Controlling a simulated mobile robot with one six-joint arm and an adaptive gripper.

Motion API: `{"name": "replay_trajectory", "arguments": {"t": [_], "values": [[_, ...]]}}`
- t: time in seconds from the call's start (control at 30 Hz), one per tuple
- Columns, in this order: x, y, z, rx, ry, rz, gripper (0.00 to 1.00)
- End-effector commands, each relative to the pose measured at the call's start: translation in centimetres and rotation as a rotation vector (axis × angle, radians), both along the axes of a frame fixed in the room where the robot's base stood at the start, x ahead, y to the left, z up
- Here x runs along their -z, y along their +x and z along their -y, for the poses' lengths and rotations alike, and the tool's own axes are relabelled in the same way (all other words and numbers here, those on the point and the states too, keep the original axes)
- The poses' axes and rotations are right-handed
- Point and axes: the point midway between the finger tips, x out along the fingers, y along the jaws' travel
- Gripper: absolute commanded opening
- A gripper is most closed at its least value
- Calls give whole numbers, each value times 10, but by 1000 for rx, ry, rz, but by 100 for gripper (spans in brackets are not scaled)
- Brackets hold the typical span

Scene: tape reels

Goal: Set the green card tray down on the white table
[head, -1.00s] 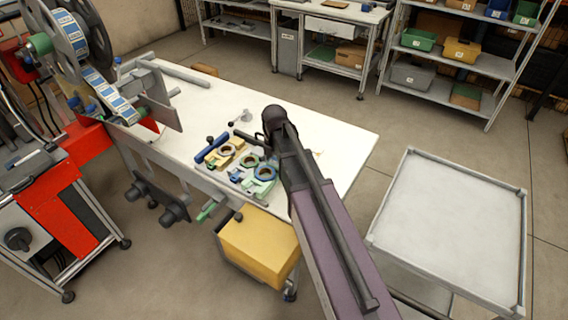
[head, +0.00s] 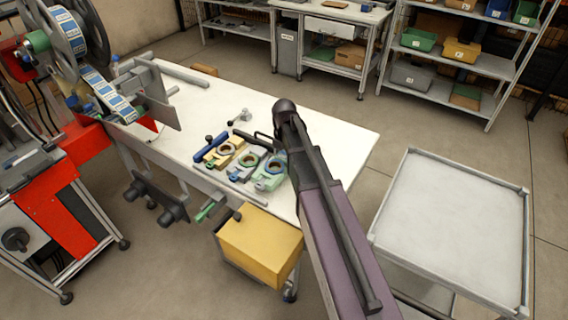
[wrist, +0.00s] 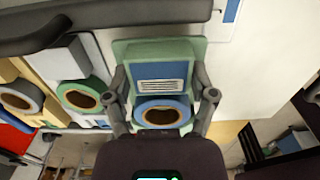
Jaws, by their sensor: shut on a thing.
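The green card tray (head: 271,184) carries a blue-rimmed reel and a blue panel with a white label. In the wrist view the green card tray (wrist: 195,50) sits between the two fingers of my gripper (wrist: 163,98), which is shut on it. In the head view my arm partly hides the tray, and the fingers cannot be made out. The tray is over the front part of the white table (head: 335,140); I cannot tell whether it touches the top.
A grey tray (head: 242,174) and a yellow tray (head: 217,157) lie close to the left of the green one. The white tabletop right of my arm is clear. A yellow bin (head: 260,245) is below the front edge. An empty pale trolley (head: 450,215) stands at right.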

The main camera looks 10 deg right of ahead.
Motion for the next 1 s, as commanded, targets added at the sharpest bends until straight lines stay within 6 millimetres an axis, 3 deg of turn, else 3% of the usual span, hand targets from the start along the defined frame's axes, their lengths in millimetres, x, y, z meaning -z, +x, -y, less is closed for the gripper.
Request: {"name": "replay_trajectory", "arguments": {"t": [0.03,0.23,0.83,0.87,0.93,1.0], "values": [[10,0,0,0,0,0,16],[24,0,0,0,0,0,16],[30,0,-2,-1,0,0,16],[29,0,-2,-1,0,0,79],[28,0,-2,-1,0,0,100],[28,0,-2,-1,0,0,100]]}}
